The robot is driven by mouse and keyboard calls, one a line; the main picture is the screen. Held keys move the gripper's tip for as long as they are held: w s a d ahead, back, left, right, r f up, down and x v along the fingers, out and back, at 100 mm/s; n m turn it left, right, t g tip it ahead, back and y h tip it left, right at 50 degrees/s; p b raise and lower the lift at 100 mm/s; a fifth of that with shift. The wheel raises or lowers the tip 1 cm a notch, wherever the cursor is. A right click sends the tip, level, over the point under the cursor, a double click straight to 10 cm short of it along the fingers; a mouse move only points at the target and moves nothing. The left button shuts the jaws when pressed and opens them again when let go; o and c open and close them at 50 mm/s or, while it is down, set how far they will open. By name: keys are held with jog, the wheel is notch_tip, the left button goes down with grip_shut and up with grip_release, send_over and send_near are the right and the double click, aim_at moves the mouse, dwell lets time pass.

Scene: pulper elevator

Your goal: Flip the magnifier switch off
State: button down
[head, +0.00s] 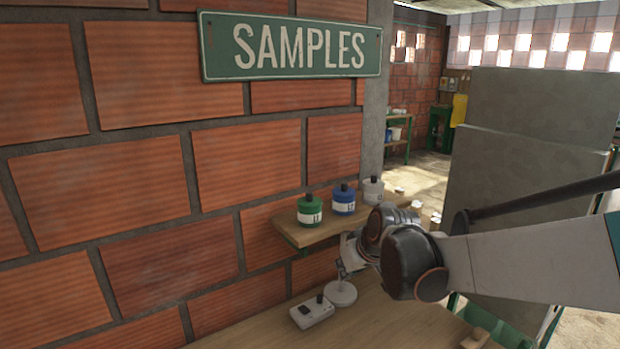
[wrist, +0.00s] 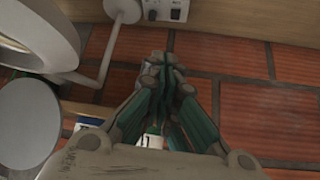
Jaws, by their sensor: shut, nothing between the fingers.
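The magnifier has a round white base (head: 341,294) on the wooden bench. A thin stem rises from it; my arm partly covers its upper part in the head view. In the wrist view, the magnifier (wrist: 72,40) shows a large pale ring at the upper left, a bent arm and the base near the top edge. In the head view the fingers are hidden behind my wrist.
A small white box with dark knobs (head: 312,311) lies beside the magnifier base. A wooden shelf (head: 287,229) above holds a green jar (head: 310,210), a blue jar (head: 344,200) and a white jar (head: 373,190). The brick wall (head: 150,180) stands close behind.

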jog(key=s+d+m+h, duration=0.1)
jog(key=s+d, duration=0.3)
jog(key=s, duration=0.5)
jog(key=s+d+r+m+h, duration=0.1)
jog(key=s+d, duration=0.3)
jog(key=s, duration=0.5)
jog(key=s+d+m+h, duration=0.1)
jog(key=s+d+m, duration=0.1)
jog(key=s, duration=0.8)
jog(key=shift+d+r, duration=0.25)
jog(key=shift+d, duration=0.65)
